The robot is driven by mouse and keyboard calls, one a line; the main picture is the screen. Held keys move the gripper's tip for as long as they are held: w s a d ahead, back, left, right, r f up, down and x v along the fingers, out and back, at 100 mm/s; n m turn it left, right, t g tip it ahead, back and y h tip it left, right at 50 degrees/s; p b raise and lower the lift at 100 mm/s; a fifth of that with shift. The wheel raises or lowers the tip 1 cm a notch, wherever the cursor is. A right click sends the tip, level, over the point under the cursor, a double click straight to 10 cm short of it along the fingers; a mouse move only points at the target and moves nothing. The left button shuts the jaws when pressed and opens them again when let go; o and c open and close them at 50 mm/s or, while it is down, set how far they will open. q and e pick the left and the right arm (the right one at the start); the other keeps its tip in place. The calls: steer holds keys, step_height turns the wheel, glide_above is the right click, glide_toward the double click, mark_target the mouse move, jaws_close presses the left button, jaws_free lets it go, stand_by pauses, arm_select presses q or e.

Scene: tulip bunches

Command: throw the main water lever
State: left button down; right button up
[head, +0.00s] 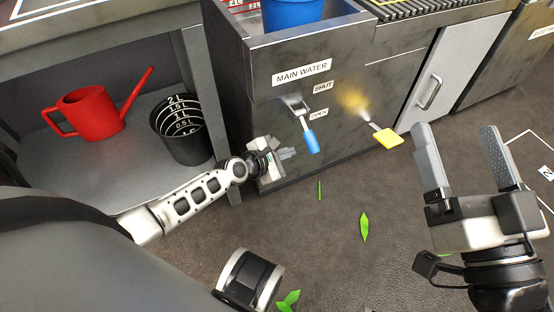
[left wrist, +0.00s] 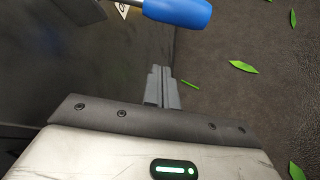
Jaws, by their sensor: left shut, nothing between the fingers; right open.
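The main water lever (head: 312,141) has a blue handle on a metal shank. It sticks out from the dark cabinet front below the MAIN WATER label (head: 302,73) and slants downward. The SHUT label (head: 322,87) is above and the OPEN label (head: 319,114) is beside its shank. My left gripper (head: 290,153) is shut and empty, just left of and slightly below the handle's end. In the left wrist view the blue handle (left wrist: 180,11) is beyond the shut fingers (left wrist: 162,75), with a visible gap. My right gripper (head: 464,143) is open and empty at the right.
A yellow-handled lever (head: 388,138) sticks out to the right of the blue one. A red watering can (head: 92,112) and a dark measuring bucket (head: 181,130) stand on the shelf at left. A blue container (head: 293,12) is on top. Green leaves (head: 364,227) lie on the floor.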

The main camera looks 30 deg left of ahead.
arm_select(q)
steer(key=shift+w+d+r+p, duration=0.4)
steer(key=shift+d+r+p, duration=0.15)
steer(key=shift+d, duration=0.2)
steer(key=shift+w+d+r+p, duration=0.4)
steer(key=shift+d+r+p, duration=0.15)
steer(key=shift+d, duration=0.2)
arm_select(e)
steer(key=shift+s+a+f+m+g+h, duration=0.1)
steer(key=shift+s+f+m+g+h, duration=0.15)
steer(key=shift+f+m+g, duration=0.35)
steer(key=shift+s+a+f+m+g+h, duration=0.15)
steer(key=shift+f+m+g+h, duration=0.2)
steer(key=shift+f, duration=0.45)
